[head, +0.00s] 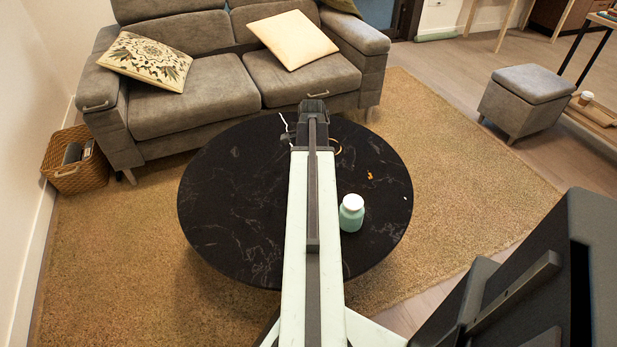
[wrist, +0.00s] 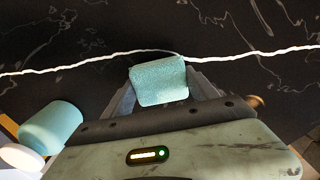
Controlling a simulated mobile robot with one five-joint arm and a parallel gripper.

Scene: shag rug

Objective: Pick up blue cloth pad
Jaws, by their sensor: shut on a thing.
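The blue cloth pad (wrist: 160,82) is a small light-blue textured block in the wrist view. My gripper (wrist: 162,90) is shut on it, with a dark finger on each side of the pad. The pad is over the black marble table top, and I cannot tell whether it touches the surface. In the head view my arm reaches out over the round black table (head: 235,200), and the pad is hidden behind my arm's end.
A teal bottle with a white lid (head: 351,213) stands on the table right of my arm. It also shows at the lower left of the wrist view (wrist: 52,128). A grey sofa (head: 195,95) stands behind the table.

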